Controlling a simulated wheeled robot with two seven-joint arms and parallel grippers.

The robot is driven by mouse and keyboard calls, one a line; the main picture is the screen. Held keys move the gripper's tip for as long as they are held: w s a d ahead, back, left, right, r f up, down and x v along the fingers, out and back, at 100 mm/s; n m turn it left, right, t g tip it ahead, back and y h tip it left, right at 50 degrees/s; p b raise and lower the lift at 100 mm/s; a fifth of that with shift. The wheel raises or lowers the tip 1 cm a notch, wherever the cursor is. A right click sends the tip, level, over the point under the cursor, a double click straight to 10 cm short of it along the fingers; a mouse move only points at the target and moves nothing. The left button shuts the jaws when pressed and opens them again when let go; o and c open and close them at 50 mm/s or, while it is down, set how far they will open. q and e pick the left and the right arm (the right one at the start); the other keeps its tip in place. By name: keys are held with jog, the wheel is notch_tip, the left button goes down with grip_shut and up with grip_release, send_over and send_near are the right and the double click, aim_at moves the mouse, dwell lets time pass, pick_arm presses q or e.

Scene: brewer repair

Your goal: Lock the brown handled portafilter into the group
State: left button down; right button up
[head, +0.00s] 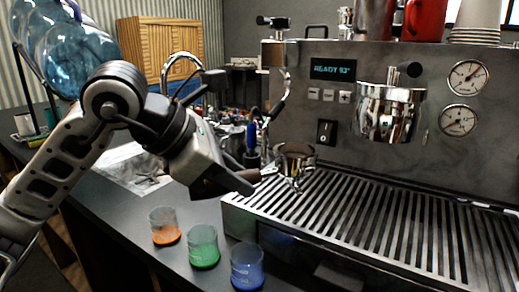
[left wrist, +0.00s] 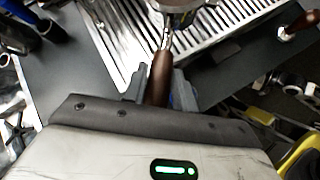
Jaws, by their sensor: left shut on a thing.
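The portafilter (head: 294,160) has a metal basket with spouts below. It is held in the air over the left end of the drip tray (head: 350,212). My left gripper (head: 255,180) is shut on its brown handle, which shows in the left wrist view (left wrist: 160,78) between the two fingers (left wrist: 158,88). The group (head: 391,108) is a chrome cylinder on the front of the espresso machine (head: 400,75). The portafilter is apart from the group, lower and to its left. My right gripper is not in view.
A steam wand (head: 283,95) hangs at the machine's left side. The space over the tray below the group is clear.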

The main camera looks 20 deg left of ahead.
aim_at(279, 162)
pick_arm(q)
jog(key=shift+w+r, duration=0.25)
jog(key=shift+r, duration=0.05)
jog(key=shift+d+r, duration=0.1)
jog(key=shift+w+d+r+p, duration=0.1)
jog(key=shift+d+p, duration=0.35)
jog(key=shift+w+d, duration=0.15)
jog(key=shift+d, duration=0.1)
jog(key=shift+w+d+p, duration=0.65)
jog(key=shift+d, duration=0.15)
jog(key=shift+w+d+p, duration=0.7)
jog(key=shift+w+d, duration=0.3)
jog(key=shift+d, duration=0.3)
jog(key=shift+w+d, duration=0.8)
jog(key=shift+d, duration=0.25)
jog(key=shift+w+d, duration=0.95)
jog(key=shift+d, duration=0.3)
jog(key=shift+w+d, duration=0.9)
jog(key=shift+d, duration=0.3)
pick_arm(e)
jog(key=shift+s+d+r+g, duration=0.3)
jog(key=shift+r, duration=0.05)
